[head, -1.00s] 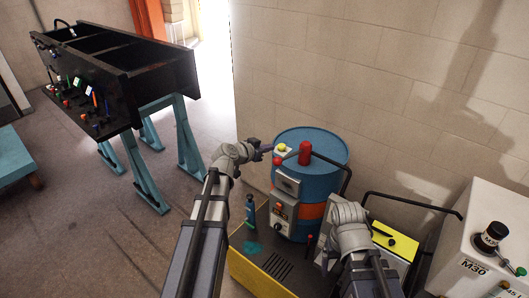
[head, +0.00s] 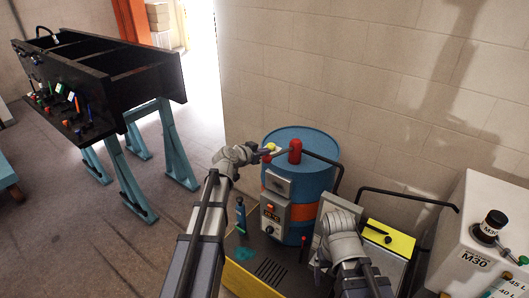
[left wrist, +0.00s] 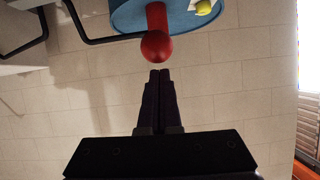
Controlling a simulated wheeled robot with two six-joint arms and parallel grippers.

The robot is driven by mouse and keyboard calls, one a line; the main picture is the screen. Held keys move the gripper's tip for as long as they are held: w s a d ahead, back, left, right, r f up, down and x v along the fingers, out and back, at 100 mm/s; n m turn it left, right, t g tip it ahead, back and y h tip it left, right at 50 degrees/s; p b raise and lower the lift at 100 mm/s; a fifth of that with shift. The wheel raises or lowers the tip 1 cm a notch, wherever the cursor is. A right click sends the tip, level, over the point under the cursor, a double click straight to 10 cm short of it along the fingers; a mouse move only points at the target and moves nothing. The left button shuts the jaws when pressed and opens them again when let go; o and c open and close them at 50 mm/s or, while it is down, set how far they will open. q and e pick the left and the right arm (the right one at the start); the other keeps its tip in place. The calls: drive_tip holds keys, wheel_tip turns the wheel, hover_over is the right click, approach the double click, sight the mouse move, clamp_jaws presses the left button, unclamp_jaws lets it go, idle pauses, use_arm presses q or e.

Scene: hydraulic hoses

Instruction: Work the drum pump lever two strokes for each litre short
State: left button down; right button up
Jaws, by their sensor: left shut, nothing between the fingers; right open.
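A blue drum (head: 318,181) with an orange band stands by the wall. A red upright part (head: 295,151) is on its top; in the left wrist view it is a red rod with a round knob (left wrist: 157,46). My left gripper (head: 269,153) is shut and empty, beside the red part on its left. In the left wrist view my shut fingertips (left wrist: 160,73) point at the knob with a small gap showing. My right gripper (head: 317,268) is open, low in front of the drum; its fingers are small and partly hidden.
A grey control box (head: 275,217) is on the drum's front. A blue bottle (head: 240,214) stands on the yellow-edged platform (head: 238,280). A yellow-topped box (head: 389,238) and a white M30 tank (head: 468,220) are at right. A black bench (head: 95,75) is at far left; floor between is clear.

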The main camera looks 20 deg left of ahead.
use_arm(q)
drive_tip(key=shift+f, duration=0.1)
wheel_tip(320, 180, down, 17)
drive_tip(key=s+t+h+b, duration=0.1)
drive_tip(key=s+t+b, duration=0.1)
drive_tip(key=b, duration=2)
drive_tip(key=shift+s+a+t, duration=0.15)
drive_tip(key=shift+a+t, duration=0.2)
drive_tip(key=shift+t, duration=0.05)
drive_tip(key=shift+r, duration=0.2)
